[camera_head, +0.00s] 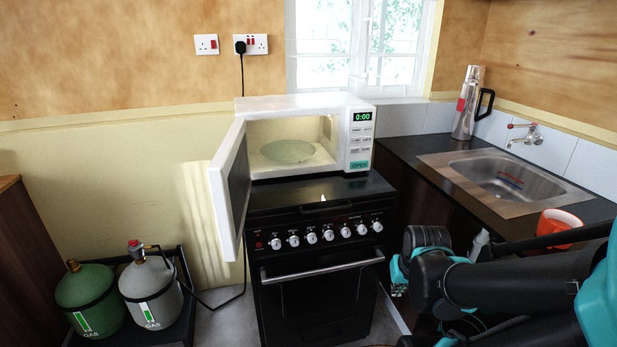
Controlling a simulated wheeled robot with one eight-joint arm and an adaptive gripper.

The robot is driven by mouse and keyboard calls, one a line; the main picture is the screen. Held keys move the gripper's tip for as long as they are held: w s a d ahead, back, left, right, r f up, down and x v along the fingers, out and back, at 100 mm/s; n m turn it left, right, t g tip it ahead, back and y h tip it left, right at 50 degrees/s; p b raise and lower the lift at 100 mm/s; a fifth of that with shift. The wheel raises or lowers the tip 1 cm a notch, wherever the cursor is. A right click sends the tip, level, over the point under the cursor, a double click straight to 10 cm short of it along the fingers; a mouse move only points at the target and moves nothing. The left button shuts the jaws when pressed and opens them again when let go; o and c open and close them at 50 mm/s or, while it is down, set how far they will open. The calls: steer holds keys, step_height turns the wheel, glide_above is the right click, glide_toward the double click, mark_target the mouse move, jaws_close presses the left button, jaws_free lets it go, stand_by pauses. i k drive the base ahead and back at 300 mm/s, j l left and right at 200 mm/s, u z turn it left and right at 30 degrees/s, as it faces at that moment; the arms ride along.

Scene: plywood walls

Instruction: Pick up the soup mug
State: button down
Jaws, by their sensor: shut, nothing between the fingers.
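An orange-red mug (558,222), which looks like the soup mug, stands on the dark counter at the right, just in front of the sink. Its open top shows. Its lower part is partly hidden behind my black and teal arm, which fills the lower right of the head view. I cannot make out my gripper's fingertips, so their place relative to the mug does not show.
A sink (505,182) is set in the dark counter (413,150), with a steel flask (467,105) behind it. A microwave (300,103) stands open on the black cooker (320,285), its door swung left. Two gas bottles (90,297) (150,290) stand at the lower left.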

mark_target(556, 232)
steer(key=z, duration=1.35)
